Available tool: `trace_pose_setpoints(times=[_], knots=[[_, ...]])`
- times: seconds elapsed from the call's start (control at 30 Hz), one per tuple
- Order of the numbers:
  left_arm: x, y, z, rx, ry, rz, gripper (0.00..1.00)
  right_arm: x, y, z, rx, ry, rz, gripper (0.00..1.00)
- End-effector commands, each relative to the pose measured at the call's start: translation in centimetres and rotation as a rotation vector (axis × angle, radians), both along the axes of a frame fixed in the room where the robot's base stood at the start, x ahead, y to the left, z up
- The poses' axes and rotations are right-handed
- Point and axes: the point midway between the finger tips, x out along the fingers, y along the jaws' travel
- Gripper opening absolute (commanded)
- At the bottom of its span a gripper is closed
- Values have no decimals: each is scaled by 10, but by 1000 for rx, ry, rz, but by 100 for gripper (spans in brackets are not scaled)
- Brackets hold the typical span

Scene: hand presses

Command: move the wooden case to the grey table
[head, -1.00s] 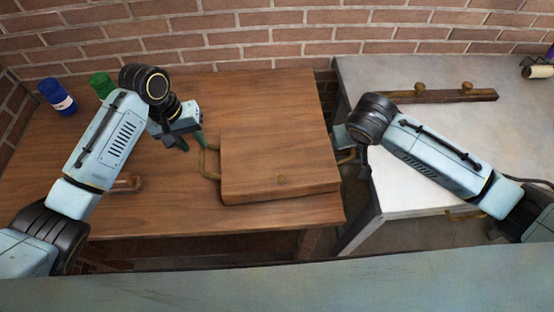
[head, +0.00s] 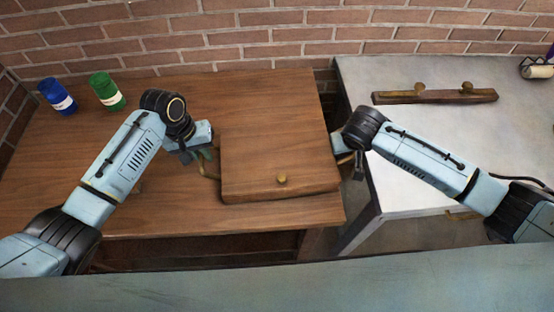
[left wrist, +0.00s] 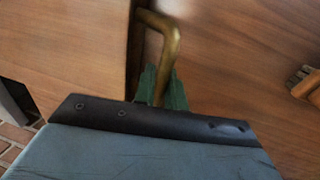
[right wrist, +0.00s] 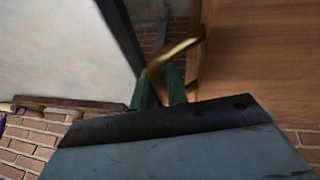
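The wooden case (head: 270,165) lies flat on the brown wooden table, with a round brass knob on its front part and a brass handle at each side. My left gripper (head: 208,158) is at its left handle. In the left wrist view, the green fingers (left wrist: 161,88) close in on both sides of that brass handle (left wrist: 170,45). My right gripper (head: 347,158) is at the right handle. In the right wrist view, its fingers (right wrist: 161,88) have the brass handle (right wrist: 178,52) between them. The grey table (head: 415,150) stands to the right.
The brown table (head: 270,90) and grey table are separated by a narrow gap. A dark wooden rail with two knobs (head: 435,96) lies at the back of the grey table; its front area is clear. A blue can (head: 58,97) and green can (head: 107,92) stand at back left.

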Motion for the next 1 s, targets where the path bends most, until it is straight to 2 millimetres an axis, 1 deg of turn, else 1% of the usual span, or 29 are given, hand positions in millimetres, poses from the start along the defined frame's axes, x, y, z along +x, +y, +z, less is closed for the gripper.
trace_pose_setpoints(times=[0.03,0.07,0.1,1.0], knots=[[0,0,0,0,0,0,5,0,0,0,0,0,0,9],[0,0,0,-1,0,0,1,0,0,0,0,0,0,5],[0,0,0,0,0,0,0,0,0,0,0,0,0,0],[1,0,1,-1,-1,0,0,0,0,0,0,1,0,0]])
